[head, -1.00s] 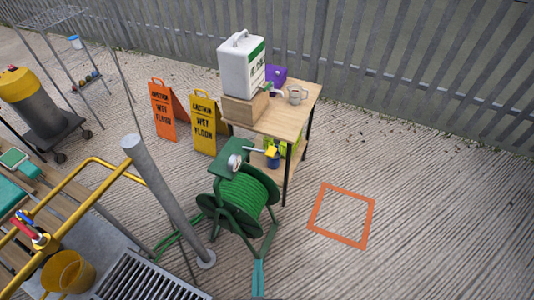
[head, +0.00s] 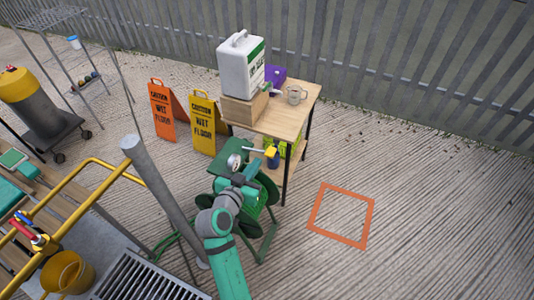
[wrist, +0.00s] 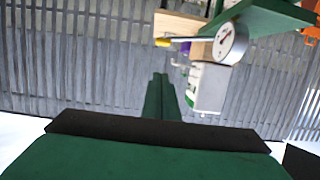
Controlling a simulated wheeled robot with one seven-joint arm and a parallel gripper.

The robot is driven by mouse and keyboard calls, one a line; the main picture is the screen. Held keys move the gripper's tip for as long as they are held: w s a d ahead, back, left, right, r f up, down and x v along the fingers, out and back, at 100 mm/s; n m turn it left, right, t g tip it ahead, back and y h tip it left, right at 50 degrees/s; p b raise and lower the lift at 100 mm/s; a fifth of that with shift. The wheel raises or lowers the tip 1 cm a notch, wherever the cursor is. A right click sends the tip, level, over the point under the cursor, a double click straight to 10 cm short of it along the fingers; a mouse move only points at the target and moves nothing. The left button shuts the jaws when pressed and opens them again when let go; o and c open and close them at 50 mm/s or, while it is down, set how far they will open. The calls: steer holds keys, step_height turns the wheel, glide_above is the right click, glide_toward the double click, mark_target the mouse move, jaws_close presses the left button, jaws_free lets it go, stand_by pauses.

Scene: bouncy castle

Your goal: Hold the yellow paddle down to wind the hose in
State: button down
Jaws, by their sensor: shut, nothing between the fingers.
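The yellow paddle (head: 271,152) is at the end of a pale lever on the green hose reel (head: 261,196). In the wrist view the paddle (wrist: 162,42) lies beyond my fingertips, with its lever running right toward a round white gauge (wrist: 230,43). My gripper (head: 252,170) is just in front of the reel's top in the head view. In the wrist view its two green fingers (wrist: 160,76) are together and empty, apart from the paddle in the picture. My arm hides much of the reel's drum and wound green hose.
A wooden table (head: 290,122) behind the reel carries a white canister (head: 240,68), a purple box and a glass mug (head: 297,95). A grey post (head: 160,195) stands left of the arm. Wet-floor signs (head: 203,125) stand behind. Floor by the orange square (head: 316,210) is clear.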

steer(key=shift+w+r+h, duration=0.3)
steer(key=shift+w+r, duration=0.1)
steer(key=shift+r, duration=0.15)
steer(key=w+d+f, duration=0.3)
steer(key=w+f, duration=0.3)
steer(key=w, duration=0.3)
steer(key=shift+d+f, duration=0.25)
steer(key=shift+d, duration=0.05)
